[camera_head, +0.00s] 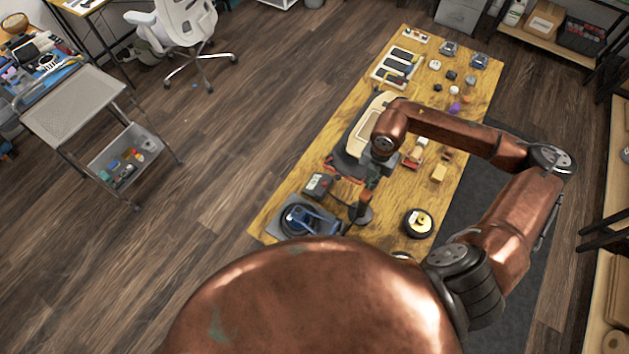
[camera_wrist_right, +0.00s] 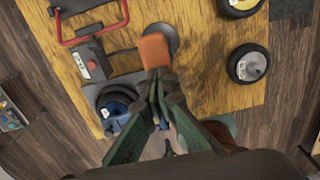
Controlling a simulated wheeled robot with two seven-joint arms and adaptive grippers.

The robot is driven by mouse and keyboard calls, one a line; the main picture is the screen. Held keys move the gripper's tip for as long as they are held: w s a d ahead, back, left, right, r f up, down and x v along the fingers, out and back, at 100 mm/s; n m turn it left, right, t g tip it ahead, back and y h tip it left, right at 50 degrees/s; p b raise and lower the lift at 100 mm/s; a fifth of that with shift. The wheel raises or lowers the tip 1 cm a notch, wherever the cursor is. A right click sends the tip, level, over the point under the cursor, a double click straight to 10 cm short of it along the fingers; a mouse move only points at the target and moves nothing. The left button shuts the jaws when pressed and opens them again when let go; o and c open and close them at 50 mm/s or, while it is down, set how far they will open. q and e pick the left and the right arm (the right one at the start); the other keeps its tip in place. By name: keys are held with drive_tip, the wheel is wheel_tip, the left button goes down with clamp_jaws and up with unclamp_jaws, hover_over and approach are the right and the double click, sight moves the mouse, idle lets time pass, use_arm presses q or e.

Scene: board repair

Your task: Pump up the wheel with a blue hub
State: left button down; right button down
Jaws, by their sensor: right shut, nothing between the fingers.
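The wheel with a blue hub (camera_head: 297,218) lies on a dark grey stand at the near left of the wooden table. In the right wrist view the wheel (camera_wrist_right: 116,102) is partly hidden by my gripper. A small box with a red button (camera_head: 319,184) is beside the stand and also shows in the right wrist view (camera_wrist_right: 90,60). An upright orange-brown handle (camera_head: 365,200) on a round dark base is close to my right gripper (camera_head: 371,182). In the right wrist view that gripper (camera_wrist_right: 157,88) is shut and empty, its tips overlapping the handle's lower end (camera_wrist_right: 155,50). My left gripper is out of view.
A wheel with a yellow centre (camera_head: 419,222) lies right of the handle. A grey-hubbed wheel (camera_wrist_right: 249,65) is near the table edge in the right wrist view. Several small parts cover the far table (camera_head: 455,90).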

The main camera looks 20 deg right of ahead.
drive_tip(key=shift+f+b, duration=1.15)
drive_tip(key=shift+f, duration=0.55)
drive_tip(key=shift+r+p, duration=1.55)
drive_tip(key=shift+r, duration=1.15)
drive_tip(key=shift+r+p, duration=0.65)
drive_tip(key=shift+r, duration=0.7)
drive_tip(key=shift+r+p, duration=1.2)
drive_tip(key=shift+r, duration=1.3)
